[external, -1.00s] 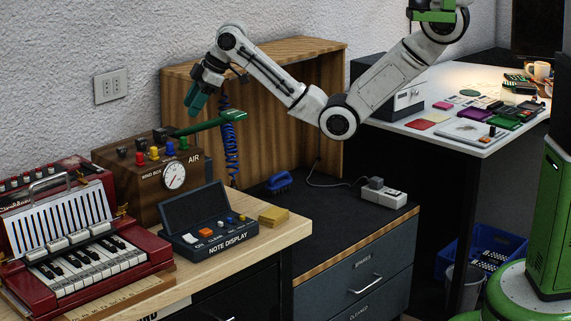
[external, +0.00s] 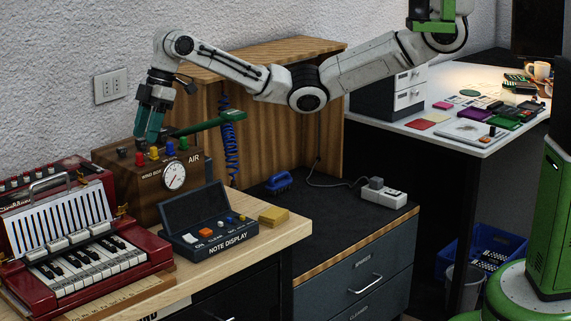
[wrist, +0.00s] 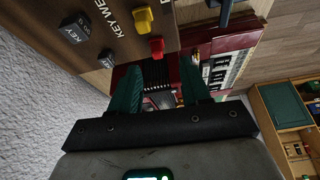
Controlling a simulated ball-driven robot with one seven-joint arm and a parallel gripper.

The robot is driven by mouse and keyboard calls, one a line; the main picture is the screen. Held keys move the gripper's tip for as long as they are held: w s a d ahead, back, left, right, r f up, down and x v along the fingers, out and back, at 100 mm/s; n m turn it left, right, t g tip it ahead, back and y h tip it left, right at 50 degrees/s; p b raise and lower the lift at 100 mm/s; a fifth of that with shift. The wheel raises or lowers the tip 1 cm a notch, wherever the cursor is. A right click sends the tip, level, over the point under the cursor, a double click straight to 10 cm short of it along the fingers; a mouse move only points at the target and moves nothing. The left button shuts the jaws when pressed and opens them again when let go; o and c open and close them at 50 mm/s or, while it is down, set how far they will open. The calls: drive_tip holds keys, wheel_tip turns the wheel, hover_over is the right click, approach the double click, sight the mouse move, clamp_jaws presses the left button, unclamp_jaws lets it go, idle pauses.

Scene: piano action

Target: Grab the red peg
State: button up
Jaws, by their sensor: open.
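The red peg (external: 140,158) stands on top of the wooden air box (external: 185,185), at the left of a row of coloured pegs. My gripper (external: 147,142) is open and points down just above the red and yellow pegs. Nothing is between the fingers. Contact with a peg cannot be told.
Blue (external: 170,149) and green (external: 183,143) pegs stand to the right of the yellow one. A black knob (external: 121,152) sits to the left. A green lever arm (external: 210,125) rises behind the box. A red accordion (external: 85,235) and the note display (external: 210,225) are nearby.

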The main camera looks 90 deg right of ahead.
sight(140, 153)
drive_tip(key=x, duration=0.5)
drive_tip(key=shift+w+d, duration=0.1)
drive_tip(key=shift+d, duration=0.05)
clamp_jaws()
